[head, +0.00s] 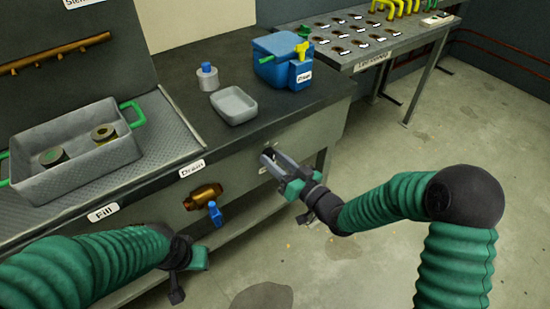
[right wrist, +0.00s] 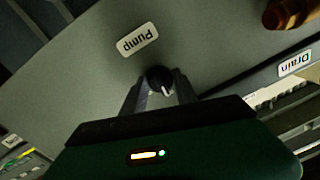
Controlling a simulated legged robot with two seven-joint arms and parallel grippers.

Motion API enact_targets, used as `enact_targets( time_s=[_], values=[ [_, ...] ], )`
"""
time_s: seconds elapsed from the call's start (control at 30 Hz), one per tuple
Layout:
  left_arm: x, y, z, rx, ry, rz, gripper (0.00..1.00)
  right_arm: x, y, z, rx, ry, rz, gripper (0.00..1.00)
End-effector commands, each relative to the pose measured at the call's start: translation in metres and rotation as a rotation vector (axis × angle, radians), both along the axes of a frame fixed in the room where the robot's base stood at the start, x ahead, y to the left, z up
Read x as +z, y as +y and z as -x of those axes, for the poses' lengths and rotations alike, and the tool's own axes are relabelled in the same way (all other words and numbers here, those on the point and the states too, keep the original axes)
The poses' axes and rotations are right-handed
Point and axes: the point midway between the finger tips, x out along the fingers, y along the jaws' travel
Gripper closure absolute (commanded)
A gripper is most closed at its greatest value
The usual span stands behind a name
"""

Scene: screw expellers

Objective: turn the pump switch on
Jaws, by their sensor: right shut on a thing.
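The pump switch is a small black knob (right wrist: 160,79) with a light pointer mark, on the grey front panel beside the "Pump" label (right wrist: 138,40) in the right wrist view. My right gripper (right wrist: 160,92) has its two fingers around the knob, shut on it. In the head view the right gripper (head: 272,158) reaches the bench's front panel and mostly hides the switch. My left gripper (head: 192,258) is at the lower left in the head view, in front of the bench; its fingers are not clear enough to tell their state.
A brass drain outlet (head: 202,196) with a blue valve handle (head: 215,213) sticks out left of the right gripper. On the bench are a grey basket (head: 75,150), a small grey tray (head: 234,105) and a blue container (head: 275,62). The floor at right is open.

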Motion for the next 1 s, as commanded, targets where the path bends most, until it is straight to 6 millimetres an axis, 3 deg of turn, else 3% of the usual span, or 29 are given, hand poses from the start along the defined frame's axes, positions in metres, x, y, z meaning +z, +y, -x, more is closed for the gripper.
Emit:
enact_targets(
  time_s=[0.5,1.0],
  values=[
    [0.045,0.0,0.0,0.0,0.0,0.0,0.65,0.002,-0.001,0.0,-0.005,0.262,-0.356,1.0],
    [0.071,0.0,0.0,0.0,0.0,0.0,0.65,-0.001,-0.001,0.0,-0.006,0.496,-0.68,1.0]
  ],
)
